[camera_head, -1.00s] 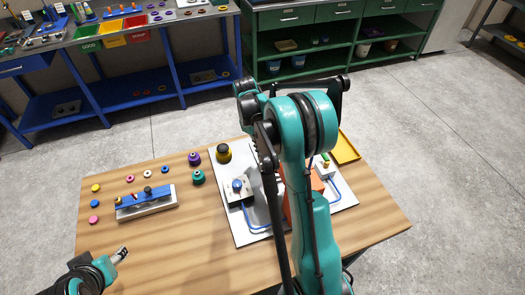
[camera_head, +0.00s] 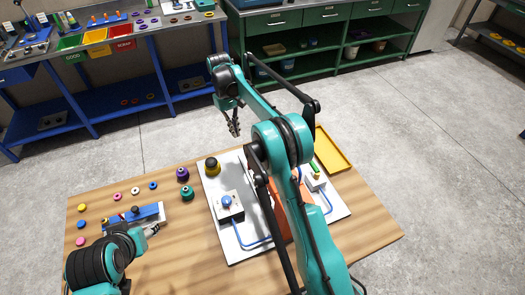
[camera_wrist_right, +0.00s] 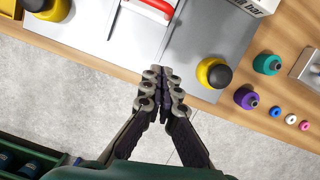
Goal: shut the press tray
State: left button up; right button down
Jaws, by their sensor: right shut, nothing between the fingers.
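The orange press (camera_head: 304,212) stands on a white base plate on the wooden table, largely hidden behind my right arm in the head view. In the right wrist view a red handle-like part (camera_wrist_right: 152,7) with a white strip shows at the top edge; it may belong to the tray, but how far the tray is open cannot be told. My right gripper (camera_head: 234,128) is shut and empty beyond the table's far edge; in the wrist view its fingertips (camera_wrist_right: 162,76) are together, apart from the red part. My left gripper (camera_head: 153,230) is near the blue-topped fixture, its jaws unclear.
A black-capped yellow knob (camera_head: 212,166) stands on the plate, near a box with a blue button (camera_head: 227,202). Purple (camera_head: 183,174) and green (camera_head: 187,193) knobs, small coloured rings and a yellow tray (camera_head: 331,150) are on the table. Open floor lies beyond it.

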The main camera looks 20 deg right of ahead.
jog(key=b+x, duration=0.2)
jog(key=x, duration=0.7)
jog(key=shift+f, duration=0.2)
jog(key=s, duration=0.1)
jog(key=s+b, duration=0.1)
jog(key=s, duration=0.1)
jog(key=shift+s+d+f, duration=0.1)
jog(key=shift+d+f, duration=0.1)
jog(key=shift+d, duration=0.1)
jog(key=shift+s+d, duration=0.1)
jog(key=shift+s, duration=0.25)
pick_arm(q)
notch_tip(320, 180, down, 3)
jog(key=shift+f, duration=0.1)
pick_arm(e)
jog(key=shift+s, duration=0.1)
